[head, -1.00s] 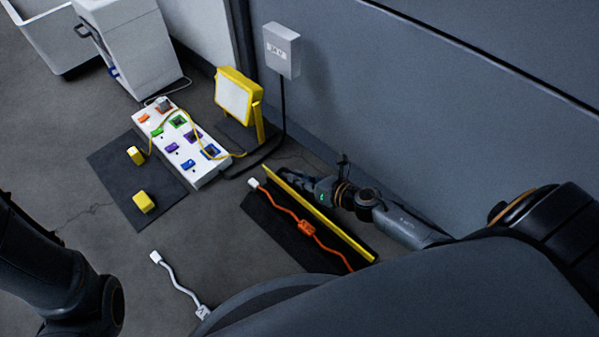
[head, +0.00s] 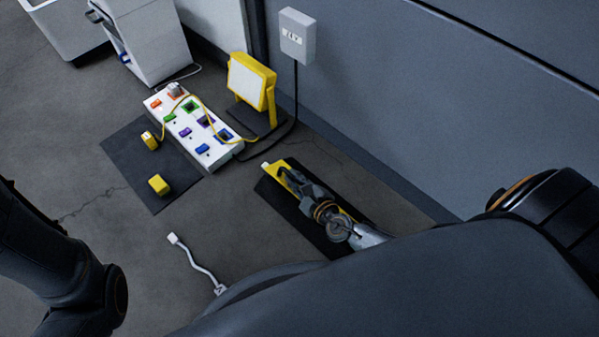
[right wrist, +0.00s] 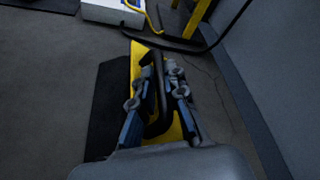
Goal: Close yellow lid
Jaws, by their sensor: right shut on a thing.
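The yellow lid (head: 270,167) lies over the long black case (head: 303,229) on the floor, mostly hidden by my right gripper (head: 290,178). A strip of black shows along its left side, and I cannot tell whether the lid is fully flat. In the right wrist view, the lid (right wrist: 137,62) runs beneath the fingers of my right gripper (right wrist: 161,72). They are shut on its black handle (right wrist: 157,122). The orange cable inside the case is hidden now. My left arm shows at the left edge, but its gripper is out of view.
A white power strip (head: 232,152) with coloured switches lies beyond the case. A yellow work lamp (head: 251,81) stands beside the wall. A dark mat (head: 128,160) holds two yellow blocks. A white cable (head: 194,260) lies on the floor nearer to me.

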